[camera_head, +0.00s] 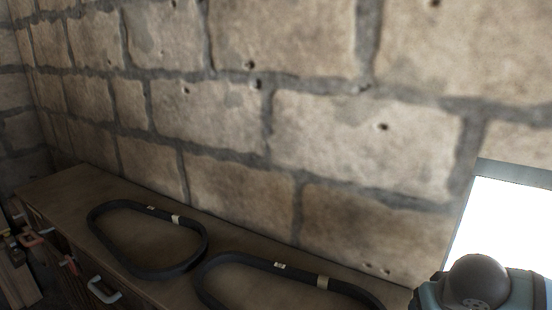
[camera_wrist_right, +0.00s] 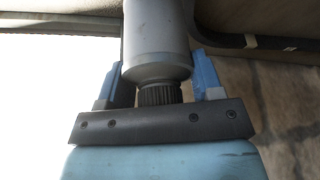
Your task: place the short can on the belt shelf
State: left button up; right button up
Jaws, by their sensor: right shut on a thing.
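My right gripper (camera_wrist_right: 162,78) shows in the right wrist view, its blue fingers on both sides of a grey can (camera_wrist_right: 155,45) with a dark ribbed cap. It is shut on this can, whose far end is cut off by the picture's top edge. Whether it is the short can I cannot tell. In the head view, the wooden shelf (camera_head: 65,194) runs along the wall. Two black belts lie on it: one on the left (camera_head: 150,274) and one nearer (camera_head: 205,290), cut off at the bottom. My left gripper is not in view.
A stone wall (camera_head: 360,135) rises behind the shelf. A bright white panel (camera_head: 505,225) stands at the right. Handles (camera_head: 103,290) stick out from the shelf's front. Bare wood shows at the shelf's far left end and inside the belt loops.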

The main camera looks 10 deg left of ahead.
aim_at(78, 194)
jog(key=i+j, duration=0.1)
jog(key=j, duration=0.3)
jog(key=i+j, duration=0.1)
jog(key=j, duration=0.25)
jog(key=i+j+u, duration=0.1)
jog(key=j, duration=0.3)
jog(key=i+j, duration=0.1)
jog(key=j, duration=0.3)
jog(key=i+j, duration=0.15)
jog(key=j, duration=0.2)
jog(key=i+j, duration=0.1)
jog(key=j, duration=0.3)
jog(key=i+j+u, duration=0.1)
jog(key=j, duration=0.25)
jog(key=i+j+u, duration=0.2)
jog(key=j, duration=0.4)
jog(key=i+j+u, duration=0.15)
jog(key=i+j, duration=0.35)
jog(key=i+j+u, duration=0.2)
jog(key=i+j, duration=0.15)
jog(key=j, duration=0.15)
